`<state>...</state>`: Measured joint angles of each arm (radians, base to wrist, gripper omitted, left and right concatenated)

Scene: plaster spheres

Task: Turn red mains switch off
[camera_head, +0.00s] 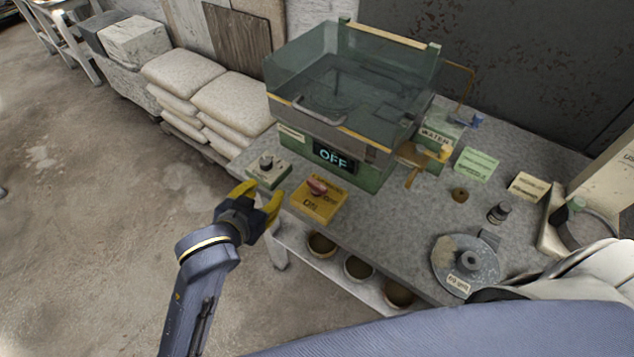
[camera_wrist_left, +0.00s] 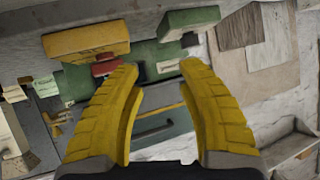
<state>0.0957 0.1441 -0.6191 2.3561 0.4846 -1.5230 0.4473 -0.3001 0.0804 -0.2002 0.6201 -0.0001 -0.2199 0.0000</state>
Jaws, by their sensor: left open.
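The red switch (camera_head: 317,186) sits on a yellow box (camera_head: 318,203) marked ON and OFF at the front edge of the grey table. A display reading OFF (camera_head: 333,157) is on the green machine behind it. In the left wrist view the red switch (camera_wrist_left: 105,66) and yellow box (camera_wrist_left: 86,41) show at the upper left, partly behind a finger. My left gripper (camera_head: 259,194) has yellow fingers, is open and empty, and is left of the yellow box, apart from it. My right gripper is not seen.
A green box with a dark knob (camera_head: 268,168) stands left of the yellow box. The machine has a clear hood (camera_head: 345,85). A round grey disc (camera_head: 466,265) and small dark cylinder (camera_head: 498,213) lie to the right. Stacked sacks (camera_head: 232,103) are beyond the table's left end.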

